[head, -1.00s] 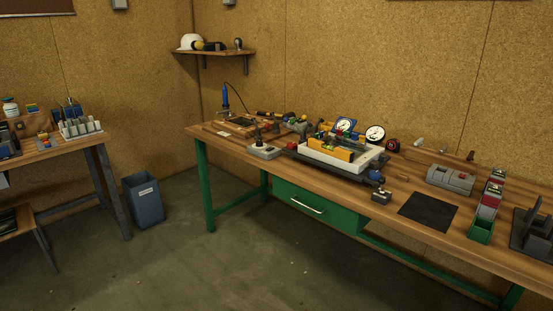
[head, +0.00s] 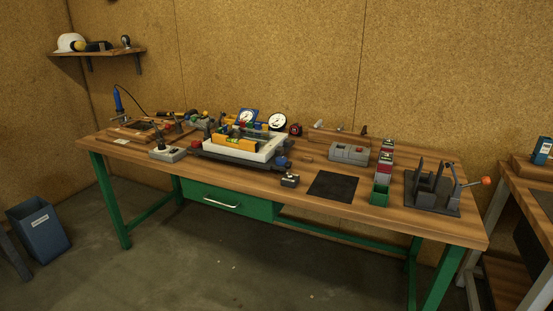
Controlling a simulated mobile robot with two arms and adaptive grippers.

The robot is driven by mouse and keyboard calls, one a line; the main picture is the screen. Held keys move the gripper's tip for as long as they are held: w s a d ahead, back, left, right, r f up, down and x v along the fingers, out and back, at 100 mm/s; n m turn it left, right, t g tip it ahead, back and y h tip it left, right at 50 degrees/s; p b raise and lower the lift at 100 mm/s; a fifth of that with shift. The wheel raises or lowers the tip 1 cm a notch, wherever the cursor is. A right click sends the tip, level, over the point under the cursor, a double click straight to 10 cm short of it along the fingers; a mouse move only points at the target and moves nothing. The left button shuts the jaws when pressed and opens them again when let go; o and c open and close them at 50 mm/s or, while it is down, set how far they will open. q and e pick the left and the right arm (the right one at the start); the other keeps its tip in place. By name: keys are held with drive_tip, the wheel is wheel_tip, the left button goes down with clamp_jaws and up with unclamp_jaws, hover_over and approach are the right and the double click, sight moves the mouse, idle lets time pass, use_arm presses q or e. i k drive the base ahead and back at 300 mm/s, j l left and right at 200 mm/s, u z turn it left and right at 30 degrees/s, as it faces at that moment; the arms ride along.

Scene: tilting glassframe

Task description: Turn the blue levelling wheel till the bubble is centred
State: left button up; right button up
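A white tilting frame (head: 268,152) sits on a dark base near the middle of the workbench (head: 390,223). A yellow level (head: 232,144) lies in it; its bubble is too small to make out. A small blue wheel-like part (head: 282,162) is at the right front corner of the dark base, and I cannot tell for certain that it is the levelling wheel. Neither of my grippers shows in the head view.
A blue waste bin (head: 40,228) is on the floor at left.

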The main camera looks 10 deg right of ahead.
sight(280, 161)
drive_tip(key=i+j, duration=0.85)
drive_tip(key=j+u, duration=0.05)
drive_tip(key=j, duration=0.05)
